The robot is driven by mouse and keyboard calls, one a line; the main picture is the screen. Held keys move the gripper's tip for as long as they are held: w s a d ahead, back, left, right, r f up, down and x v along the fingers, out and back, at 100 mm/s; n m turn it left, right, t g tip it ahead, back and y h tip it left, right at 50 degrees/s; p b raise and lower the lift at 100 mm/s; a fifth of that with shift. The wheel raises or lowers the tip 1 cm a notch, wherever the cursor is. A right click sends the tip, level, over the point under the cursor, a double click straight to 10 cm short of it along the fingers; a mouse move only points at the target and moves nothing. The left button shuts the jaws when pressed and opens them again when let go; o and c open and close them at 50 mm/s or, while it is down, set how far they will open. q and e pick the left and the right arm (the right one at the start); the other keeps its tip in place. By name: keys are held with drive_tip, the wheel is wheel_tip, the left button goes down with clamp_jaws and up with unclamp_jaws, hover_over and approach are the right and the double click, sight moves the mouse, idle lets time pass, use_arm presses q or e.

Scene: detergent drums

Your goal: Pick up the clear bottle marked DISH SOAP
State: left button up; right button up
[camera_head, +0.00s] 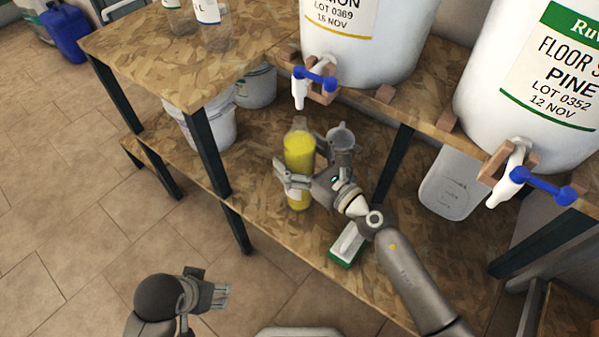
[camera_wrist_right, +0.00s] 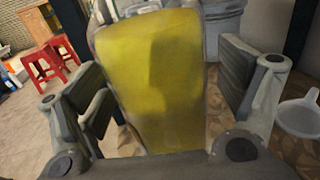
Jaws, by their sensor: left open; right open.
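A clear bottle filled with yellow liquid (camera_head: 299,155) stands upright on the lower shelf; no DISH SOAP marking is readable on the side I see. In the right wrist view the yellow bottle (camera_wrist_right: 152,85) stands between the fingers. My right gripper (camera_head: 303,178) is open around it, with a visible gap between the bottle and the right-hand finger. My left gripper (camera_head: 216,294) is open and empty, low over the floor, away from the shelf. Two clear bottles (camera_head: 209,36) with partly cut-off labels stand on the upper table at the left.
White drums (camera_head: 372,58) with blue-handled taps (camera_head: 315,79) overhang the shelf. A green-and-white brush or pad (camera_head: 346,246) lies in front. White buckets (camera_head: 210,128) stand behind the table leg (camera_head: 207,153).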

clamp_jaws()
drive_tip(key=shift+r, duration=0.2)
idle(0.5)
drive_tip(key=shift+w+d+r, duration=0.1)
drive_tip(key=shift+r, duration=0.1)
